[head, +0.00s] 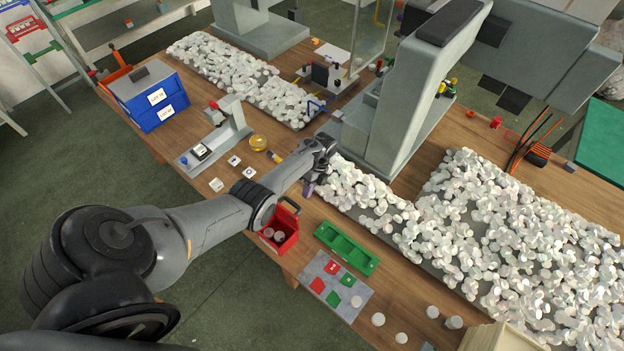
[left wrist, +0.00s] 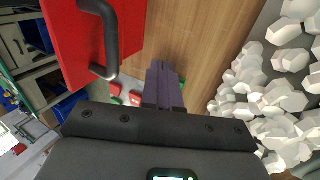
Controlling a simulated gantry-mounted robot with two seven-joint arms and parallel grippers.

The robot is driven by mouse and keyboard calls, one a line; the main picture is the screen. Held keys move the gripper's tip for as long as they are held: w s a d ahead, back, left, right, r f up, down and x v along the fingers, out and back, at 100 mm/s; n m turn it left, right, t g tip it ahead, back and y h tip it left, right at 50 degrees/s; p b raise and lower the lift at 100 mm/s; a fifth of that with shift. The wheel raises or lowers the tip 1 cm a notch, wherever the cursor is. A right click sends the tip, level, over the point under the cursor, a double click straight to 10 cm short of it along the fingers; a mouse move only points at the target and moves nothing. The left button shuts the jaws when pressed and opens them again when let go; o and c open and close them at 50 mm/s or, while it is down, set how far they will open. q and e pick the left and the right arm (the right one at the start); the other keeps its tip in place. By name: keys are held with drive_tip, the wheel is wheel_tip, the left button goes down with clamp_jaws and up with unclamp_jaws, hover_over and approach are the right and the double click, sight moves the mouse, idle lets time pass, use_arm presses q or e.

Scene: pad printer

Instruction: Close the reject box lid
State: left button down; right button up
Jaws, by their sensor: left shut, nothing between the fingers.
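The red reject box (head: 279,238) stands near the table's front edge in the head view, with a few pale round pieces inside. Its lid is open, with a dark handle (head: 290,205) at the back. In the left wrist view the red lid (left wrist: 75,45) fills the upper left, its black handle (left wrist: 108,40) towards me. My left gripper (head: 308,189) is just behind and right of the box, pointing down at the table. Its purple fingers (left wrist: 163,82) are shut and empty, apart from the handle in the left wrist view. My right gripper is not in view.
A green tray (head: 346,250) and a grey mat with red and green squares (head: 350,309) lie right of the box. Large heaps of white pieces (head: 520,235) cover the right. Blue bins (head: 150,100) and a small grey press (head: 228,130) stand at the left.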

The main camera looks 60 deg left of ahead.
use_arm(q)
drive_tip(key=s, duration=0.1)
drive_tip(key=s+p, duration=0.1)
drive_tip(key=s+d+r+p, duration=0.1)
drive_tip(key=shift+s, duration=0.3)
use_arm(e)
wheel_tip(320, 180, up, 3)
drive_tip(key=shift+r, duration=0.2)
use_arm(q)
drive_tip(key=shift+r+p, duration=0.1)
drive_tip(key=shift+p, duration=0.25)
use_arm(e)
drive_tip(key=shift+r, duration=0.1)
